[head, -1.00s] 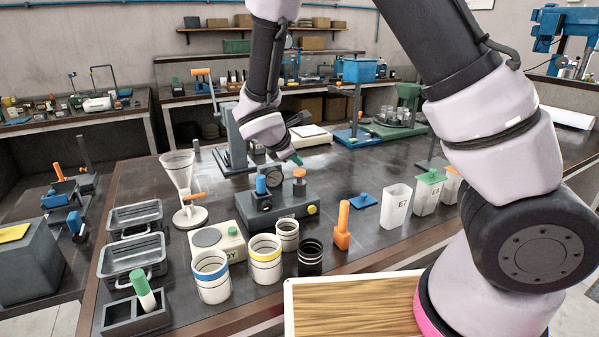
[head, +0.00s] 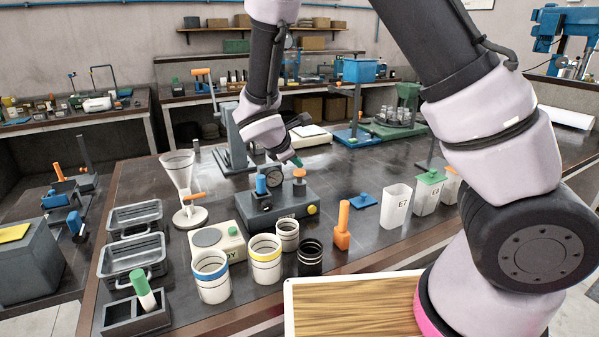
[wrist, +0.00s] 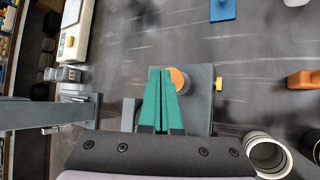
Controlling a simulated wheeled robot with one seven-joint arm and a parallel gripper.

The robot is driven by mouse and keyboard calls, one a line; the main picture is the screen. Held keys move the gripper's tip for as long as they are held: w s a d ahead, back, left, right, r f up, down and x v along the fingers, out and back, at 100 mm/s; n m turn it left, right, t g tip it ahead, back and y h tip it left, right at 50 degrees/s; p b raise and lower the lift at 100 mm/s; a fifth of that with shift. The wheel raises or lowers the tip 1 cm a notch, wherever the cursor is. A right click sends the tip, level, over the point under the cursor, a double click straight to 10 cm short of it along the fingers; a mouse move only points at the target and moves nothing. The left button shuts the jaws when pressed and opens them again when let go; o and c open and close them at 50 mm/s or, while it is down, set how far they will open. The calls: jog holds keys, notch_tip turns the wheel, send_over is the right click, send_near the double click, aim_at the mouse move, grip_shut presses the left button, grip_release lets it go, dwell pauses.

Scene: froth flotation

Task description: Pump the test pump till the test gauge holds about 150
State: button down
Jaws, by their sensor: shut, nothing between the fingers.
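The test pump (head: 262,216) is a dark grey box on the bench, with an orange plunger knob (head: 299,174) on top and a yellow knob (head: 312,209) on its right end. The round test gauge (head: 274,177) stands on the box beside a blue knob (head: 261,185); its reading is too small to tell. My gripper (head: 295,161) is shut and empty, its green fingertips just above the orange knob. In the wrist view the shut green fingers (wrist: 160,75) overlap the left edge of the orange knob (wrist: 179,80); I cannot tell if they touch it.
White beakers with blue (head: 211,278) and yellow (head: 264,260) bands and a black cup (head: 310,258) stand in front of the pump. A funnel stand (head: 189,190) is to the left. An orange-handled tool (head: 342,226) and white bins (head: 396,206) are to the right.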

aim_at(297, 172)
jog(key=shift+f, duration=1.35)
dwell(1.1)
jog(key=shift+r, duration=1.65)
jog(key=shift+r, duration=0.1)
jog(key=shift+r, duration=2.4)
